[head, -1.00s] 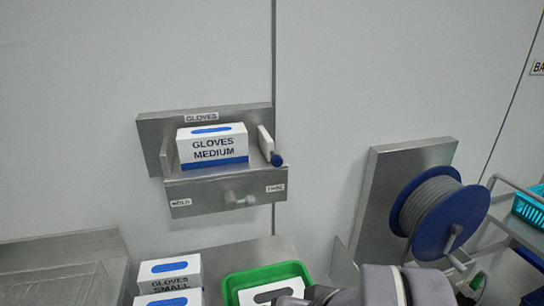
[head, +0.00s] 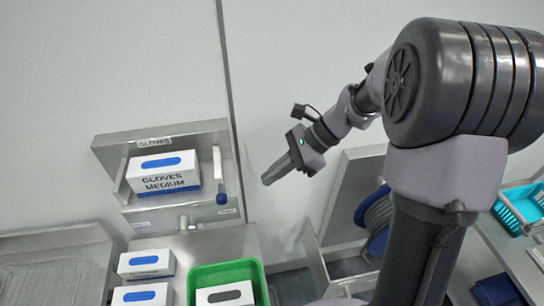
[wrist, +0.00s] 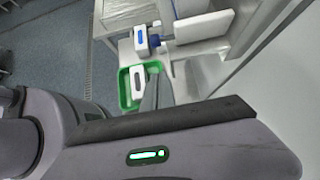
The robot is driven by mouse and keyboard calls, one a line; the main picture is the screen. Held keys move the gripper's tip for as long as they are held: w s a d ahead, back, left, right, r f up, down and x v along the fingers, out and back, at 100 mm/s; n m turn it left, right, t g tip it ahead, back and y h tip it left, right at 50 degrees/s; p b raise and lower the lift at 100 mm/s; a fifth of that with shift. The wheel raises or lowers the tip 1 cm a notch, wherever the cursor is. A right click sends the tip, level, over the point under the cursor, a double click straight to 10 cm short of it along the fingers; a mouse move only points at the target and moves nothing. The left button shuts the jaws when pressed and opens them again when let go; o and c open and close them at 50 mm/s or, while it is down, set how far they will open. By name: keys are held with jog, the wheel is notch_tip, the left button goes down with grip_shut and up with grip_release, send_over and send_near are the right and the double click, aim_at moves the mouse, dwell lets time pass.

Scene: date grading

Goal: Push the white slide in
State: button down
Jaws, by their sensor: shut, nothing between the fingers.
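The white slide (head: 218,165) is a narrow upright white strip at the right side of the steel glove holder (head: 216,135). Its blue knob (head: 222,198) sits at its near end, by the holder's front edge. My gripper (head: 266,183) is shut and empty, in the air to the right of the slide and apart from it, pointing down and left. In the wrist view my grey fingers (wrist: 150,95) point towards the counter; I cannot surely pick out the slide there.
A GLOVES MEDIUM box (head: 163,175) stands in the holder. A grey handle (head: 185,222) is on the holder's front. Below are white boxes (head: 146,264) and a green tray (head: 262,270) holding a white box. A blue reel (head: 378,215) is at right, partly behind my arm.

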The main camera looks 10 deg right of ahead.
aim_at(220, 175)
jog(key=a+f, duration=0.4)
jog(key=a, duration=0.4)
jog(key=shift+w+a+f, duration=0.15)
jog(key=shift+w+f, duration=0.05)
jog(key=shift+f, duration=0.1)
jog(key=a+b, duration=0.1)
jog(key=a, duration=0.5)
jog(key=shift+b, duration=0.3)
jog(key=shift+w, duration=0.15)
